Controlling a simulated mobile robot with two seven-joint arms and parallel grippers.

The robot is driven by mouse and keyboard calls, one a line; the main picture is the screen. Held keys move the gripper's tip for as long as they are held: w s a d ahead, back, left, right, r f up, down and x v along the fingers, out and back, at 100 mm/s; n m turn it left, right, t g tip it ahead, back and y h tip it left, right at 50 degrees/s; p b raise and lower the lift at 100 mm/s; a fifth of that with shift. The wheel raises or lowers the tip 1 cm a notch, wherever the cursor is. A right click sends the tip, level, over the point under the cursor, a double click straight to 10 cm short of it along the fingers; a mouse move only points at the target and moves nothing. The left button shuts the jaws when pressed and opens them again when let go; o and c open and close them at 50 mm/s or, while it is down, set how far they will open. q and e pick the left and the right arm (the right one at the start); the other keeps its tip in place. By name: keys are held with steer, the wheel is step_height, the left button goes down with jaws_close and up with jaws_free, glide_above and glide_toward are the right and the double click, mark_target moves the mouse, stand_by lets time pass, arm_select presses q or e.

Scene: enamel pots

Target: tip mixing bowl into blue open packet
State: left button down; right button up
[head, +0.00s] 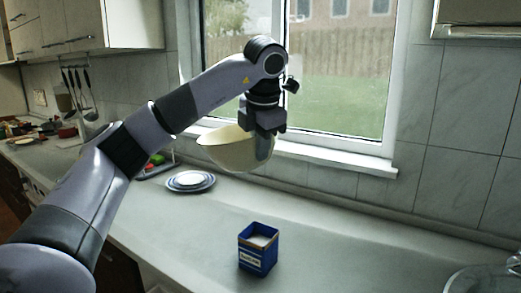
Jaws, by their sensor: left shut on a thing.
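The cream mixing bowl (232,149) is in the air in front of the window, its opening facing up and slightly tilted. My left gripper (265,145) points down and is shut on the bowl's right side. The blue open packet (258,258) stands upright on the counter, below and a little right of the bowl, clearly apart from it. The packet's open top shows a pale inside. The bowl's contents cannot be made out. My right gripper is not in view.
A stack of blue-rimmed plates (190,182) stands on the counter left of the packet. A metal sink or basin (485,279) is at the right edge. The window sill (330,163) runs behind. The counter around the packet is clear.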

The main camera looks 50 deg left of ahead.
arm_select(q)
steer(key=shift+r+g+y, duration=0.7)
steer(key=shift+r+y, duration=0.2)
steer(key=shift+y, duration=0.1)
stand_by(0.6)
